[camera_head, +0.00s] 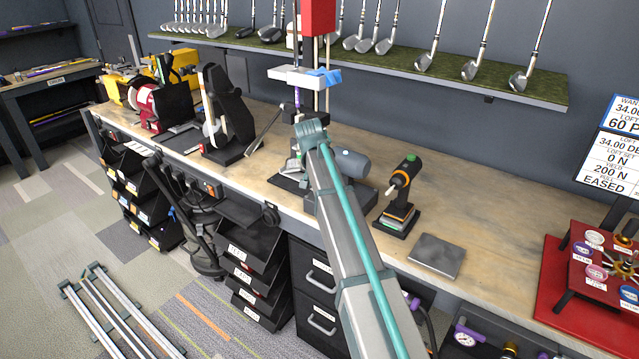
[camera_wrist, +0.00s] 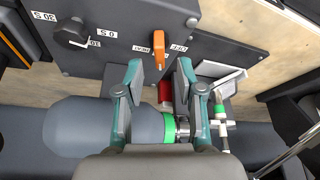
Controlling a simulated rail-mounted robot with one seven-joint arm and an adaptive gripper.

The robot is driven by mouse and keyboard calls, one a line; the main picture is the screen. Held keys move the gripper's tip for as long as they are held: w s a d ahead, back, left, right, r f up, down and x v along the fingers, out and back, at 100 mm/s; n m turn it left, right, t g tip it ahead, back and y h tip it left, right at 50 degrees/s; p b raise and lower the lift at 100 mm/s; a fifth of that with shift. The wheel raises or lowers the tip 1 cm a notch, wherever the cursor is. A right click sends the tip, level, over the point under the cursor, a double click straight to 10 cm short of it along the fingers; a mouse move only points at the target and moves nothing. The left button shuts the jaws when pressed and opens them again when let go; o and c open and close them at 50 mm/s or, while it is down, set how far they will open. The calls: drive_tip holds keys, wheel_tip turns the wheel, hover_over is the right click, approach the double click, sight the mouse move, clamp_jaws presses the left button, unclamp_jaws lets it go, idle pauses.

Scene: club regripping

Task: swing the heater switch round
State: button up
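The heater switch (camera_wrist: 158,50) is a small orange lever on a dark panel (camera_wrist: 110,22) in the wrist view, with small white labels beside it that appear upside down. My gripper (camera_wrist: 160,75) is open, with its two fingers apart on either side of the lever's line; the lever lies just beyond the fingertips. Contact cannot be told. The heater's grey barrel (camera_wrist: 90,128) with a green band lies below the panel, partly behind my gripper. In the head view, a grey cylinder (camera_head: 352,163) on the bench is partly hidden by my arm; my gripper's fingers are hidden there.
A black knob (camera_wrist: 72,34) sits left of the lever on the panel. In the head view, a green-and-orange tool (camera_head: 402,190) stands right of the cylinder, near a dark flat plate (camera_head: 437,256). Golf clubs (camera_head: 430,45) stand on a shelf behind the bench.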

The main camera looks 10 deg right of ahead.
drive_tip(key=shift+p+x, duration=0.35)
drive_tip(key=shift+x, duration=1.4)
clamp_jaws()
